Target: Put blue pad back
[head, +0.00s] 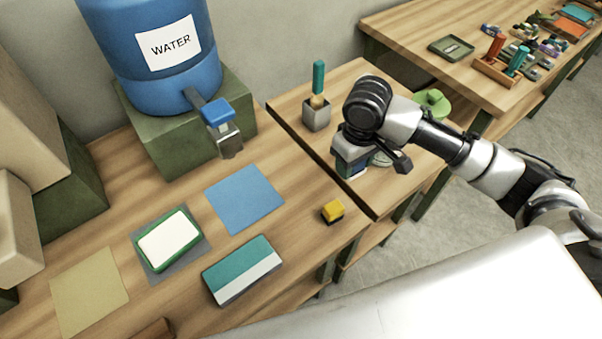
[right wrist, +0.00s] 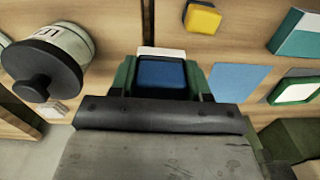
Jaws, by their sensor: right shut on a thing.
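My right gripper (head: 351,155) is shut on the blue pad (right wrist: 161,73), a small block with a blue top and a whitish edge, seen between the green fingers in the right wrist view. In the head view the gripper and arm mostly hide the pad, near the gap between two wooden tables; I cannot tell its exact height. A flat blue square (head: 245,198) lies bare on the left table, left of the gripper; it also shows in the right wrist view (right wrist: 238,82). My left gripper is not in view.
A yellow block (head: 333,212), a teal-and-white box (head: 242,270) and a green-rimmed white pad (head: 169,240) on a grey square lie nearby. A blue water container (head: 150,50) stands on a green block. A grey holder (head: 316,115) carries a teal-handled tool. A tan square (head: 89,291) is bare.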

